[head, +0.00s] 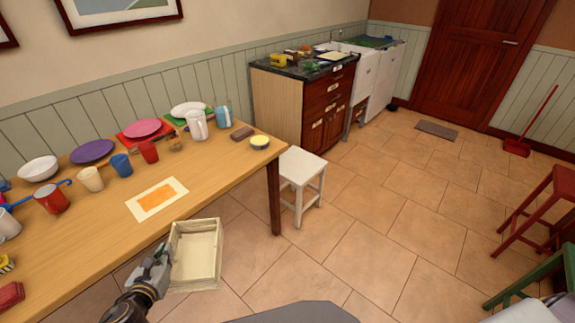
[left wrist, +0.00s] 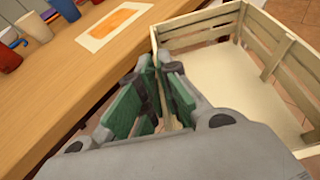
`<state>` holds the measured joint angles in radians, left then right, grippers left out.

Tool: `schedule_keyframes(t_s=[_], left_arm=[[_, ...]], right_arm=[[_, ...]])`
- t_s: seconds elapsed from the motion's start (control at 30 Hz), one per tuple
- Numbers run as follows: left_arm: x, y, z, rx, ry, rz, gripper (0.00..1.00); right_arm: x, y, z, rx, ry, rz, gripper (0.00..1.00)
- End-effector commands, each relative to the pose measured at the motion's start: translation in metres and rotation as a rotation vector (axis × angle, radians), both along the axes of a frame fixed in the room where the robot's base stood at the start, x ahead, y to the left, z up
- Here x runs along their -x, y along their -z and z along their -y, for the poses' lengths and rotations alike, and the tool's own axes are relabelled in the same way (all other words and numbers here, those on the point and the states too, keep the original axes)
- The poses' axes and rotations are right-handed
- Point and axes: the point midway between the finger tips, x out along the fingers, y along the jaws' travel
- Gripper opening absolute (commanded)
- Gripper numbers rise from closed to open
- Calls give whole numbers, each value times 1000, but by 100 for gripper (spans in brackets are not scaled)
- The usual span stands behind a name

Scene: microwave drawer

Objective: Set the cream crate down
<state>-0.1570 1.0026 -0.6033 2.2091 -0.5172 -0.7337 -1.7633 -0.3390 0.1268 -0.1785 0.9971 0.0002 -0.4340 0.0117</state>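The cream crate (head: 218,252) is an open, shallow box with slatted walls, and it looks empty. It hangs level or nearly so off the front edge of the wooden table (head: 215,180), above the floor. My left gripper (head: 163,258) is at the crate's left wall. In the left wrist view the green-padded fingers (left wrist: 165,92) are close together on the near wall of the crate (left wrist: 283,50). The pinched part of the wall is mostly hidden by the fingers. My right gripper does not show.
The table holds cups, plates, a white pitcher (head: 197,125) and a mat with an orange patch (head: 157,198). A white stool (head: 302,168) stands at the table's right end. A red stool (head: 545,205) is at right. The tiled floor between is clear.

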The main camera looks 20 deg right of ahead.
Motion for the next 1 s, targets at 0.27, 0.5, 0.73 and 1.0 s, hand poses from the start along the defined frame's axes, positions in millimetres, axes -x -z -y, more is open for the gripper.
schedule_keyframes(t_s=[0.27, 0.5, 0.73, 1.0], left_arm=[[1, 4, 7, 2, -56, 2, 0], [2, 7, 12, 3, -98, 2, 0], [3, 9, 16, 1, -132, 2, 0], [3, 9, 15, -1, -131, 2, 0]], right_arm=[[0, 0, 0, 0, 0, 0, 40], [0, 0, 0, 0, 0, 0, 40], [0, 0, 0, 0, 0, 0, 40], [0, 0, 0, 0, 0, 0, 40]])
